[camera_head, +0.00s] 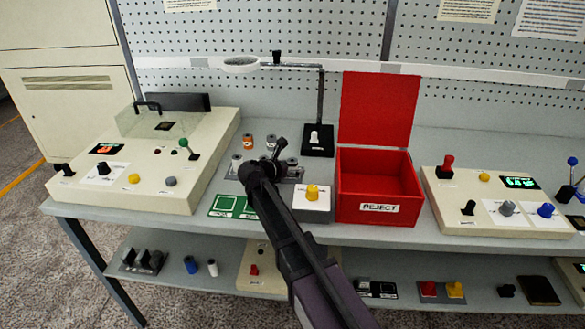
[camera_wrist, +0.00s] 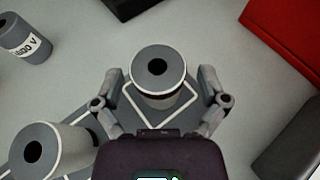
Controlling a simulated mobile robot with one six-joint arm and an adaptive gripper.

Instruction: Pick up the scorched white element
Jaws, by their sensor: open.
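A white, hollow cylindrical element (camera_wrist: 158,91) stands upright on a white-outlined square of a dark grey rack, with a dark band below its pale rim. I cannot clearly tell whether that band is scorching. My gripper (camera_wrist: 160,80) is open, one finger on each side of this element, with gaps visible. In the head view my gripper (camera_head: 276,160) is over the rack (camera_head: 232,172) and hides part of it. A second pale element (camera_wrist: 50,152) stands at lower left in the wrist view, partly hidden by my gripper body.
A grey cylinder marked with a voltage label (camera_wrist: 26,40) lies or stands apart at upper left. An orange-labelled cylinder (camera_head: 248,142) stands behind the rack. The open red REJECT box (camera_head: 375,208) is to the right, and a magnifier stand (camera_head: 318,140) is behind.

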